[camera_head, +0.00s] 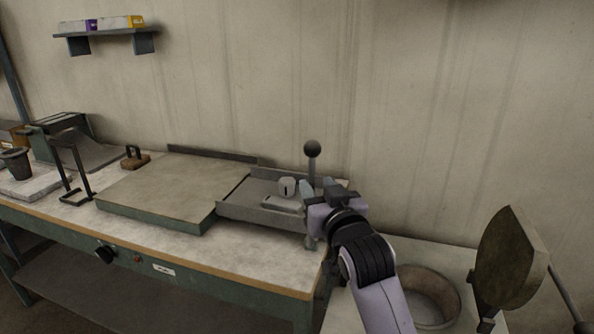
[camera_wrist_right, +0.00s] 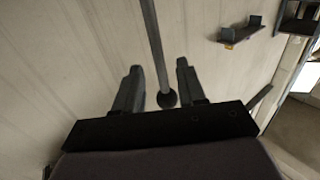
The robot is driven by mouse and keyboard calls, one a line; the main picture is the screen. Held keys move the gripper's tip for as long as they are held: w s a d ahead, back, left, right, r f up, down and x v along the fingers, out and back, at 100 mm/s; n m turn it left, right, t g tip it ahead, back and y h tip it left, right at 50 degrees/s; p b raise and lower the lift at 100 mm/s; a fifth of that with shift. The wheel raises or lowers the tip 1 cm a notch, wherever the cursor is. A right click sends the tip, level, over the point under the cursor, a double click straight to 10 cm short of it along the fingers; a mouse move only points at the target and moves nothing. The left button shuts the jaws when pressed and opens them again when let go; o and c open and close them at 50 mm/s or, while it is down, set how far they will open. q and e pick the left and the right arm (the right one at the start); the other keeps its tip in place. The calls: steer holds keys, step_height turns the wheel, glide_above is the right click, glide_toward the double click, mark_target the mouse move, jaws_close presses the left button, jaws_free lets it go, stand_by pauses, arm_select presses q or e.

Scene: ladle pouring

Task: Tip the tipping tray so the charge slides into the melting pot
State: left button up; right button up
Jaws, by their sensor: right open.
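The grey tipping tray (camera_head: 240,208) sits at the right end of the bench, level as far as I can see. Its charge is a small round piece (camera_head: 287,187) and a flat block (camera_head: 281,204) lying inside. A lever with a dark ball knob (camera_head: 312,148) rises at the tray's right end. My right gripper (camera_head: 318,186) is open at the lever, below the knob. In the wrist view the lever rod (camera_wrist_right: 153,35) and knob (camera_wrist_right: 167,99) appear between its fingers; contact cannot be told. The round melting pot (camera_head: 455,297) stands lower right, partly behind my arm. My left gripper is out of view.
A tilted lid (camera_head: 508,258) stands at the pot's right. A flat plate (camera_head: 165,190) lies left of the tray. A brown handled block (camera_head: 135,160), a black stand (camera_head: 72,170) and a dark cup (camera_head: 16,164) are further left. A wall shelf (camera_head: 105,32) hangs above.

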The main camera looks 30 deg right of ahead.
mark_target(313, 180)
steer(key=shift+p+x, duration=0.35)
steer(key=shift+x, duration=2.85)
steer(key=shift+s, duration=0.1)
jaws_close()
